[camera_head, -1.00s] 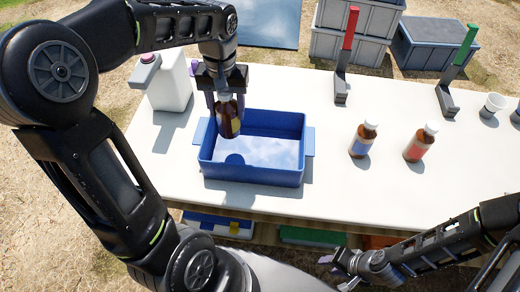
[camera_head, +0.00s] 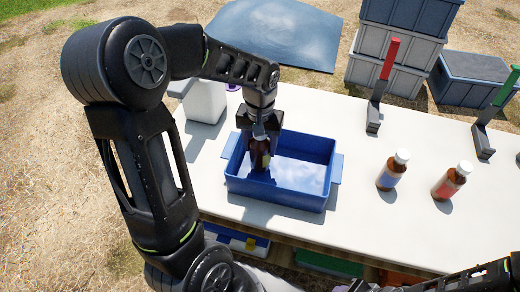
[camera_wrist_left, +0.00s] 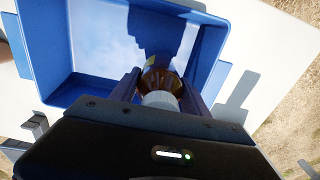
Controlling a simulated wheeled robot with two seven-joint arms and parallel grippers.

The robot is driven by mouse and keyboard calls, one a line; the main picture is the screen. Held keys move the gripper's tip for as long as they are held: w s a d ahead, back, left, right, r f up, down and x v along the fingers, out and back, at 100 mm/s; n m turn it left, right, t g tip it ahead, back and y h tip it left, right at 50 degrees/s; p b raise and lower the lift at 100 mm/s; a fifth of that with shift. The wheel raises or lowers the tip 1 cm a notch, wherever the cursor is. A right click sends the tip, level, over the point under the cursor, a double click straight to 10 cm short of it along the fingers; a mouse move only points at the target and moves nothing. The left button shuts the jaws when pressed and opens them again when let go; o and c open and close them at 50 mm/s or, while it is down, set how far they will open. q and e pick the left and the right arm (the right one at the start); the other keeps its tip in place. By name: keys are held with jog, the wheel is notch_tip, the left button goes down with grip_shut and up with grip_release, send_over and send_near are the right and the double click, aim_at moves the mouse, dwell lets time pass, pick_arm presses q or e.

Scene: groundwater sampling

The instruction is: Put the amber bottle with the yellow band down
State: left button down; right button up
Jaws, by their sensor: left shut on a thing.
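The amber bottle with the yellow band (camera_head: 260,158) is held upright in my left gripper (camera_head: 259,138), over the left part of the blue tub (camera_head: 275,193). The left gripper is shut on it near the neck. In the left wrist view the bottle's white cap (camera_wrist_left: 160,100) and amber shoulder (camera_wrist_left: 157,80) show between the fingers. The bottle's lower part is inside the tub's outline; I cannot tell whether its base touches the tub floor. The right gripper is not clearly in view; only part of that arm shows at the bottom right.
A blue-labelled amber bottle (camera_head: 391,172) and a red-labelled one (camera_head: 452,182) stand on the white table (camera_head: 345,225) right of the tub. A red-topped stand (camera_head: 382,88) and a green-topped stand (camera_head: 494,118) are behind. A white container (camera_head: 205,101) stands behind left.

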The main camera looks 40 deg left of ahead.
pick_arm(q)
jog(key=shift+f, duration=1.2)
jog(key=shift+f, duration=0.2)
jog(key=c, duration=0.5)
grip_release()
jog(key=shift+r, duration=0.2)
notch_tip(320, 180, up, 12)
jog(key=shift+r, duration=0.1)
